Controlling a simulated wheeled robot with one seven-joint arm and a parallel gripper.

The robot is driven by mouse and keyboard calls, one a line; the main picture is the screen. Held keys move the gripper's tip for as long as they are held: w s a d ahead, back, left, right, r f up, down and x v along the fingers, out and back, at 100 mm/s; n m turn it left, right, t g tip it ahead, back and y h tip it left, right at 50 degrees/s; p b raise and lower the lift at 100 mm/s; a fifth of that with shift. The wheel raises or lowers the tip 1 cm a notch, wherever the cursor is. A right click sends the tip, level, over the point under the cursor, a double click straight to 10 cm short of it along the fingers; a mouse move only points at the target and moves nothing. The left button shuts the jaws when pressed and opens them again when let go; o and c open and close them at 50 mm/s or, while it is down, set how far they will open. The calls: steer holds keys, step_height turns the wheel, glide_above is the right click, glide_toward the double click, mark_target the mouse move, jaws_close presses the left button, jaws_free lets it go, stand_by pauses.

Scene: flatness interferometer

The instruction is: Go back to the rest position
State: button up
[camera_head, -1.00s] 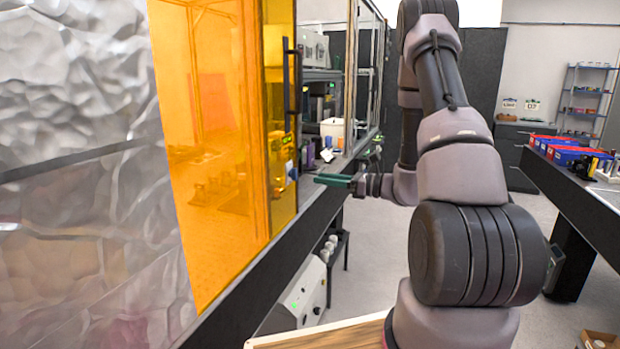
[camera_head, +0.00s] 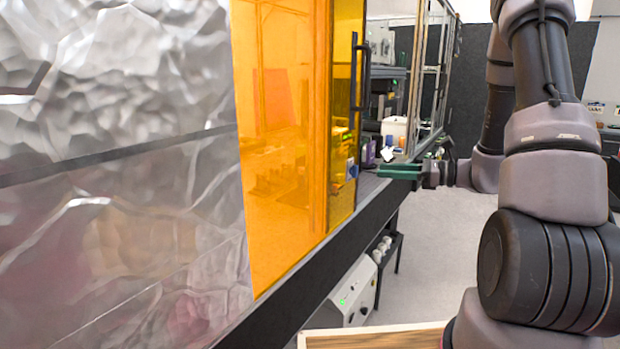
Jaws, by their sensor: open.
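My gripper (camera_head: 402,171) has green fingers that point left. It is at the end of my bent arm, beside the front edge of the enclosure's bench. The gripper is open, and I see nothing between its fingers. It is to the right of the orange door's black handle (camera_head: 359,78) and a little below it, apart from it in the picture.
The enclosure has orange panels (camera_head: 285,130) and a crinkled foil-like wall (camera_head: 120,170) on the left. A white container (camera_head: 394,128) stands inside. A white-grey box (camera_head: 347,296) sits below the bench. The grey floor (camera_head: 435,235) shows clear behind my arm.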

steer(key=s+a+r+n+g+h, duration=0.3)
steer(key=s+r+n, duration=0.1)
steer(key=s+n, duration=0.25)
steer(key=s+a+r+n+g+h, duration=0.3)
steer(key=s+r+n+g, duration=0.15)
steer(key=s, duration=0.35)
steer(key=s+d+r+n+t+h, duration=0.5)
steer(key=d+r+n+t+h, duration=0.1)
steer(key=r, duration=0.3)
steer(key=shift+s+d+n+t+h, duration=0.15)
steer(key=shift+s+n+t+h, duration=0.2)
steer(key=shift+t+h, duration=0.4)
